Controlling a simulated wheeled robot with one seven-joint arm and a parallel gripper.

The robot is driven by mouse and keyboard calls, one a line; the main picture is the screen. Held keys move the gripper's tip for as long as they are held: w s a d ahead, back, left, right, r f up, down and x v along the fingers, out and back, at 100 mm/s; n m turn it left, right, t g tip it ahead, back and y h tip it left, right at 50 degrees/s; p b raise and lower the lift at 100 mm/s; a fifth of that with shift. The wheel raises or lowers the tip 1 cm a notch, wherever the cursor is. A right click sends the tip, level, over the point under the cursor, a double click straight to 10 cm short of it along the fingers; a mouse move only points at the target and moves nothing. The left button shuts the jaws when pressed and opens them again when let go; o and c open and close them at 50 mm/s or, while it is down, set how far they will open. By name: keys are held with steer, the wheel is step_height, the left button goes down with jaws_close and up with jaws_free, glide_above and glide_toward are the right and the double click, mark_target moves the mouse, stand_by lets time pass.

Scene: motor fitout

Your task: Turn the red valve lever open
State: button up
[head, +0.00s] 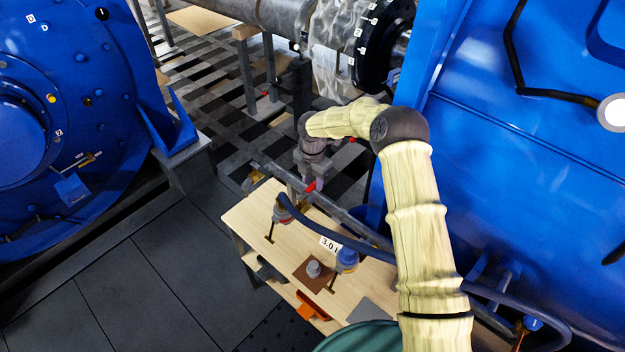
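A small red piece (311,186), which looks like the red valve lever, shows at a grey pipe (340,216) above the wooden bench. Most of it is hidden or too small to make out, so I cannot tell its angle. My arm reaches over from the right and bends down at the wrist. My gripper (297,190) points down beside the red piece, just left of it. I cannot tell whether they touch. The fingers are small and dark, and whether they are open or shut does not show.
The wooden bench (245,220) carries a blue hose (325,233), a blue-capped fitting (347,260), a brown plate with a grey knob (314,269) and a "301" label (330,244). Large blue machines stand left (95,120) and right (530,150). Dark floor (120,285) is clear at lower left.

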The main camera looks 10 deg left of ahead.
mark_target(313, 183)
step_height(313, 183, up, 17)
steer(key=b, duration=0.3)
steer(key=shift+d+r+b, duration=0.15)
steer(key=shift+b, duration=0.15)
stand_by(0.3)
steer(key=shift+s, duration=0.15)
steer(key=s+d+f+m+t, duration=0.1)
steer(key=s+d+m, duration=1)
steer(key=s+m, duration=0.3)
steer(key=s+d+f+m+t, duration=0.1)
steer(key=s+d+f+m, duration=0.1)
steer(key=s+d+m, duration=0.9)
steer(key=s+m, duration=0.3)
steer(key=m, duration=0.1)
steer(key=shift+s+t, duration=0.15)
steer(key=shift+t, duration=0.15)
